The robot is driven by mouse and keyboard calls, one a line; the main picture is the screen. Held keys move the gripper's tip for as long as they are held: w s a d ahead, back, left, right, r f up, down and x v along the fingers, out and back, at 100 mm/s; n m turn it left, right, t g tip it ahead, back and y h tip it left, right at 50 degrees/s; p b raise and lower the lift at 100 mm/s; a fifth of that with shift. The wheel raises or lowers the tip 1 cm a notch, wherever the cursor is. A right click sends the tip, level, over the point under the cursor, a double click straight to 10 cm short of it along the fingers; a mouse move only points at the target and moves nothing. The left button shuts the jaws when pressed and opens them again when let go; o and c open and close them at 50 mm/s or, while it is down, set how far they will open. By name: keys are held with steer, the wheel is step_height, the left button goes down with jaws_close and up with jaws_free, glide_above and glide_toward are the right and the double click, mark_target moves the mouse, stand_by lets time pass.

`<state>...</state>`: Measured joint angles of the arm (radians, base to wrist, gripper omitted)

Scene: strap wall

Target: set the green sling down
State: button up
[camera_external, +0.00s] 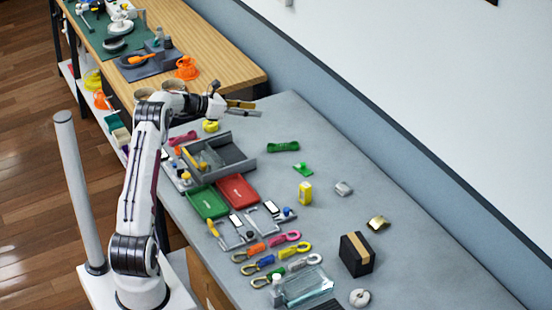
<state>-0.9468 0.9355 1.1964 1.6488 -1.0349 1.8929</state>
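A green strap-like piece with wider ends (283,147), which looks like the green sling, lies flat on the grey table (340,150), to the right of the grey tray. Another piece with some green on it (268,280) lies in the row of coloured hooks and links at the front. My gripper (256,106) is raised over the far left end of the table, pointing right. Its two fingers look parted, with nothing visible between them. It is up and left of the green strap, well apart from it.
A grey tray (235,160), green bin (207,202) and red bin (238,190) stand left. The table's right side is mostly clear beside the wall.

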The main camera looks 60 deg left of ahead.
steer(key=w+d+r+n+y, duration=0.2)
steer(key=d+r+n, duration=0.1)
steer(key=r, duration=0.3)
steer(key=w+d+r+n+t+y, duration=0.1)
steer(key=d+r+n, duration=0.1)
steer(key=r+n, duration=0.3)
steer(key=w+d+r+n+y, duration=0.2)
steer(key=d+r, duration=0.1)
steer(key=r, duration=0.4)
steer(key=s+d+r+n+g+y, duration=0.2)
steer(key=s+d+r+n+y, duration=0.2)
steer(key=s+d+r+n, duration=0.5)
steer(key=s+d+f+n+g+h, duration=0.2)
steer(key=s+d+f+n, duration=0.4)
steer(key=s+d, duration=0.4)
steer(key=s+d+f+n+g+h, duration=0.2)
steer(key=s+d+f+n, duration=0.3)
steer(key=s+d, duration=0.5)
steer(key=s+d+f+n+g+h, duration=0.2)
steer(key=s+d+f+n, duration=0.4)
steer(key=s+d, duration=0.4)
steer(key=s+f+g, duration=0.1)
steer(key=s, duration=0.5)
steer(key=shift+d+n, duration=0.3)
steer(key=shift+d, duration=0.05)
